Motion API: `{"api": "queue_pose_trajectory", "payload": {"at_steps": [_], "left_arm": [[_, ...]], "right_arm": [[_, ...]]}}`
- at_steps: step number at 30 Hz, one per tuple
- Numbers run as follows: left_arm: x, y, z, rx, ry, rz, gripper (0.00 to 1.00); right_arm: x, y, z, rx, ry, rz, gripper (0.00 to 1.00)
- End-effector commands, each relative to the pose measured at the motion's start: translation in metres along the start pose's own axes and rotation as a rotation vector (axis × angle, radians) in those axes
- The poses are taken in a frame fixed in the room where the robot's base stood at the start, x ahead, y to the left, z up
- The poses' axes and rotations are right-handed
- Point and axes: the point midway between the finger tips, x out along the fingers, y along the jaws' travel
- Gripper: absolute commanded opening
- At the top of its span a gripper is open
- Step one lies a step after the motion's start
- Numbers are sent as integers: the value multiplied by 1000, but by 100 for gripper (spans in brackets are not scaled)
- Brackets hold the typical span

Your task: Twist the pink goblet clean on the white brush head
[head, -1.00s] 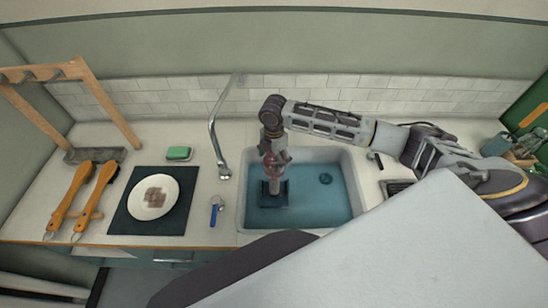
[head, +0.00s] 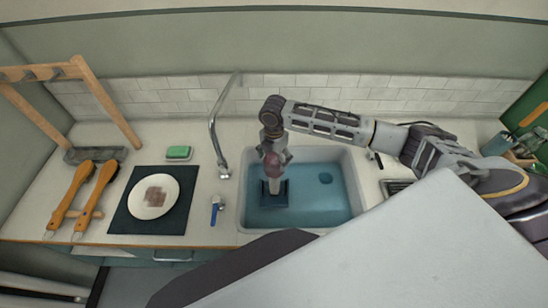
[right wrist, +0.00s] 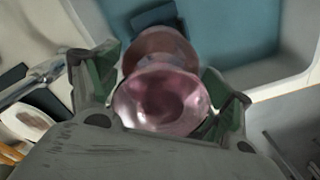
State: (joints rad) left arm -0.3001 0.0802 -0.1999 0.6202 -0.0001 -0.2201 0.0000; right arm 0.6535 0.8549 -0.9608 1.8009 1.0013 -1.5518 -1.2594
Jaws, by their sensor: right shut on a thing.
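My right gripper (head: 273,149) points down over the left part of the sink and is shut on the pink goblet (head: 271,165). In the right wrist view the translucent pink goblet (right wrist: 160,100) sits between the two green-padded fingers, its foot towards the camera and its bowl away. The pale brush head (head: 274,186) shows just below the goblet, above a dark base (head: 269,198) in the sink. The goblet is directly over the brush head; how far the brush reaches inside I cannot tell. My left gripper is out of view.
The sink (head: 359,201) holds blue water. A faucet (head: 215,140) stands to its left. Further left are a green sponge (head: 178,152), a white plate (head: 170,205) on a dark mat, two wooden-handled brushes (head: 72,195) and a wooden rack (head: 105,100). A blue-handled tool (head: 216,208) lies near the sink.

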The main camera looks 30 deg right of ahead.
Motion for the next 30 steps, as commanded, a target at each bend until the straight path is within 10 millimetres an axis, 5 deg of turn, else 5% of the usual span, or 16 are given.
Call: {"api": "queue_pose_trajectory", "payload": {"at_steps": [30], "left_arm": [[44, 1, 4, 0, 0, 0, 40]], "right_arm": [[46, 0, 0, 0, -1, 2, 43]]}}
